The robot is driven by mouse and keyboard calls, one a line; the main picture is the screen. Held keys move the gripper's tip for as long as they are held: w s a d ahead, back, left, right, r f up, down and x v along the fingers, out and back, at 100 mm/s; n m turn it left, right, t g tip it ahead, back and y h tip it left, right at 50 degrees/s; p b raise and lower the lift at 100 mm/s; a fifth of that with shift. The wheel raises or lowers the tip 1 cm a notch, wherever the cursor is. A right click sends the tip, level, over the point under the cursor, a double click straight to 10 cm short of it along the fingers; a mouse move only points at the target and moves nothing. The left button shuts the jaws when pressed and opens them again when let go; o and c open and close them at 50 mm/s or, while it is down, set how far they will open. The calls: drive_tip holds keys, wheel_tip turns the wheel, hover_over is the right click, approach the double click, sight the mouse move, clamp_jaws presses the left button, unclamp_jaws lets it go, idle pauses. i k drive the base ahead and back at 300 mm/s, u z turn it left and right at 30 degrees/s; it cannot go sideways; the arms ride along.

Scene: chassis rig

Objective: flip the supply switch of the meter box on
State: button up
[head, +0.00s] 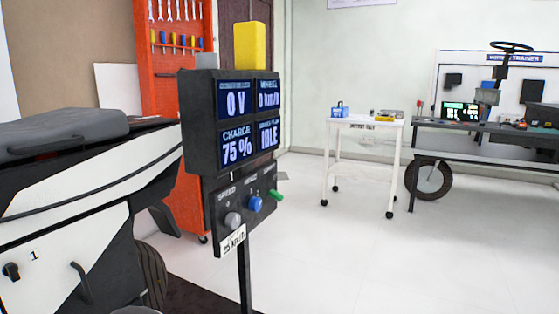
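I cannot tell for certain which thing is the meter box, and I cannot make out a switch labelled supply. A dark display box (212,105) on a post stands near the middle; its screens read 0 V, 0 km/h, 75 % and IDLE. Below it is a tilted control panel (252,226) with a grey knob (233,220) marked SPEED, a blue knob (255,204) and a green control (275,195). A small blue box (339,109) sits on the white cart (362,123) farther back; its details are too small to read. My gripper is not in view.
A white and black vehicle (75,210) fills the left side, close to the display box. A red tool rack (167,95) stands behind. A grey workbench (460,128) with equipment is at the right. The white floor (340,262) is clear in front of the cart.

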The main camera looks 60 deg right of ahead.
sight(275, 194)
drive_tip(key=z, duration=0.15)
drive_tip(key=k, duration=0.5)
drive_tip(key=z, duration=1.2)
